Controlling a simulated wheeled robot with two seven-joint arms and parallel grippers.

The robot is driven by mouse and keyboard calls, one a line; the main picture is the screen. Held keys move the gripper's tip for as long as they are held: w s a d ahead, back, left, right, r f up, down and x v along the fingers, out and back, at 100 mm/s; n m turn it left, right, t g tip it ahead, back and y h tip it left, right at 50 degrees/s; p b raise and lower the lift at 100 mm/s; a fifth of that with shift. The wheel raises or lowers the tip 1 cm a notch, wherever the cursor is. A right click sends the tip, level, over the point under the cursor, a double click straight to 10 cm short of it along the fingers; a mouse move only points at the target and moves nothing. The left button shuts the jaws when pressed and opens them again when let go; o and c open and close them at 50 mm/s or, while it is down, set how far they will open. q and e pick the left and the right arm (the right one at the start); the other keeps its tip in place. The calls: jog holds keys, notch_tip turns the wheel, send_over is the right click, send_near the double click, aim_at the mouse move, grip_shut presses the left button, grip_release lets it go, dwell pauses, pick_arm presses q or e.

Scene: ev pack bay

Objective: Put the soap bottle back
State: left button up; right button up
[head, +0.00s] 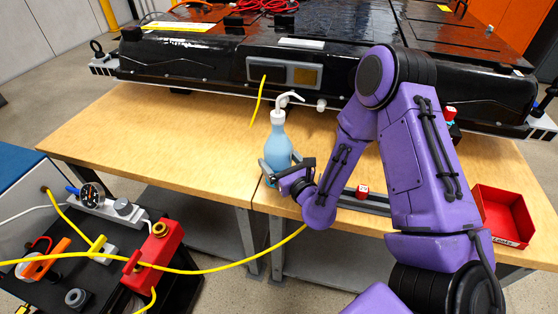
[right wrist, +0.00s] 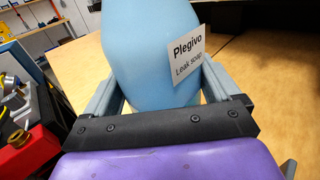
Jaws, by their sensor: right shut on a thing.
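My right gripper (head: 286,170) is shut on the bottle's lower body, one finger on each side. My left gripper is not in view.
A black battery pack (head: 190,62) lies along the back of the bench (head: 160,135). A black cart (head: 85,275) with a red tool and yellow cable stands lower left. The bench left of the bottle is clear.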

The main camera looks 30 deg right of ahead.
jog(key=shift+f, duration=0.2)
jog(key=o, duration=0.8)
jog(key=shift+r, duration=0.35)
jog(key=s, duration=0.2)
jog(key=s+b, duration=0.1)
jog(key=s, duration=0.2)
jog(key=shift+s+a+f+b, duration=0.25)
jog(key=shift+s+f+b, duration=0.1)
jog(key=shift+s, duration=0.05)
jog(key=s+p, duration=0.2)
jog(key=s, duration=0.1)
jog(key=s+r+p, duration=0.1)
jog(key=s, duration=0.1)
jog(key=shift+a, duration=0.25)
jog(key=shift+s+f+p, duration=0.1)
jog(key=shift+s+p, duration=0.25)
jog(key=shift+s, duration=0.05)
jog(key=shift+s+f, duration=0.15)
jog(key=shift+s, duration=0.1)
